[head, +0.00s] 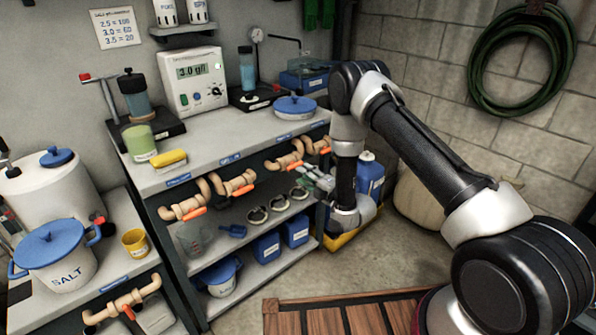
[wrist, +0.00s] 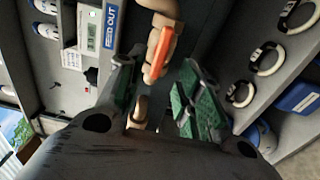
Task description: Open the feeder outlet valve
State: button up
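In the wrist view, a valve with an orange lever handle (wrist: 158,52) on a tan pipe stands just beyond my gripper (wrist: 160,92), beside a blue label reading FEED OUT (wrist: 110,25). The two green-padded fingers are spread apart, with the handle seen in the gap between them. I see no contact. In the head view my gripper (head: 315,178) is at the right end of the workbench front, just below the pipes. Several similar orange-handled valves line that front; which one is FEED OUT cannot be read there.
Blue containers (head: 295,230) stand on the low shelf. A blue jug (head: 370,175) stands right of the bench. A wooden slatted platform (head: 330,318) lies on the floor.

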jog(key=v, duration=0.6)
jog(key=shift+s, duration=0.2)
jog(key=shift+d, duration=0.15)
jog(key=s+d+f+m+g+h, duration=0.1)
jog(key=s+f+m+g+h, duration=0.15)
jog(key=f, duration=0.45)
jog(key=s+d+f+m+g+h, duration=0.1)
jog(key=s+f+m+g+h, duration=0.15)
jog(key=f, duration=0.35)
jog(key=s+d+f+m+g+h, duration=0.1)
jog(key=s+d+m+g+h, duration=0.1)
jog(key=s+d+m+g, duration=0.25)
jog(key=s+d+r+m+g+h, duration=0.25)
jog(key=s+d+r+m, duration=0.3)
jog(key=r, duration=0.45)
jog(key=s+d+r+m+g+h, duration=0.2)
jog(key=s+d+r+m+g, duration=0.25)
jog(key=r, duration=0.55)
jog(key=s+d+r+m+t, duration=0.2)
jog(key=s+r, duration=0.3)
jog(key=r, duration=0.4)
jog(key=s+d+r+m+t, duration=0.1)
jog(key=s+r+m+t, duration=0.1)
jog(key=s+r, duration=0.4)
jog(key=s+d+r+m+t, duration=0.2)
jog(key=s+r, duration=0.4)
jog(key=r, duration=0.8)
jog(key=shift+d+y, duration=0.4)
jog(key=shift+y, duration=0.05)
